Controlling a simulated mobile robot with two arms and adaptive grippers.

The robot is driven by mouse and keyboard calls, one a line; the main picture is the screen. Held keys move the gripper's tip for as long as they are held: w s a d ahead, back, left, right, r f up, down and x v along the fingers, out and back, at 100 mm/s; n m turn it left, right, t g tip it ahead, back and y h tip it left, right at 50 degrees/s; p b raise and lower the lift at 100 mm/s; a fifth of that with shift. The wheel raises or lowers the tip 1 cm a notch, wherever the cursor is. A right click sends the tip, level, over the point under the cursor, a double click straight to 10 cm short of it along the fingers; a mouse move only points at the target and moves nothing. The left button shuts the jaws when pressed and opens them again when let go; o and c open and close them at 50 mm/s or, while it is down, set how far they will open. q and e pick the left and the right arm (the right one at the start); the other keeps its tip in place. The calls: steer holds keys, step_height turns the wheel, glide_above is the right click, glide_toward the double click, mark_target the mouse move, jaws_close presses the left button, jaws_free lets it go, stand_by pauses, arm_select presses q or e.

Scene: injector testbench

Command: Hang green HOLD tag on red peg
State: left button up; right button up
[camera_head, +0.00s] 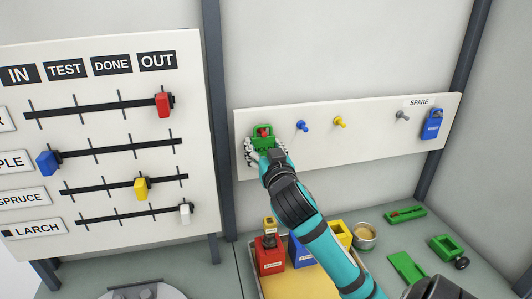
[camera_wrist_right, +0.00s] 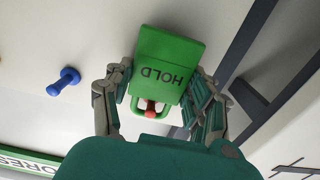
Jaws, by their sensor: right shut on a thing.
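My right gripper (camera_head: 265,152) is at the left end of the white peg board, shut on the green HOLD tag (camera_wrist_right: 168,62). The tag also shows in the head view (camera_head: 262,142), partly covered by the gripper. The red peg (camera_wrist_right: 151,108) shows inside the opening of the tag's loop in the wrist view, and its red also shows in the head view (camera_head: 264,131). The loop appears to be around the peg; I cannot tell how far along it sits. The fingers are on both sides of the tag. My left gripper is not in view.
The peg board (camera_head: 370,145) bears blue (camera_head: 302,126), yellow (camera_head: 339,122) and grey (camera_head: 402,116) pegs, and a blue tag (camera_head: 432,124) under SPARE. Below are a tray with coloured boxes, a round tin (camera_head: 364,236) and green parts. A slider board (camera_head: 110,210) stands left.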

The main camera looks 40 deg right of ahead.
steer(key=shift+w+d, duration=0.1)
steer(key=shift+w, duration=0.05)
steer(key=shift+f, duration=0.4)
stand_by(1.1)
steer(key=o, duration=1.1)
steer(key=v, duration=0.7)
steer(key=shift+s, duration=0.25)
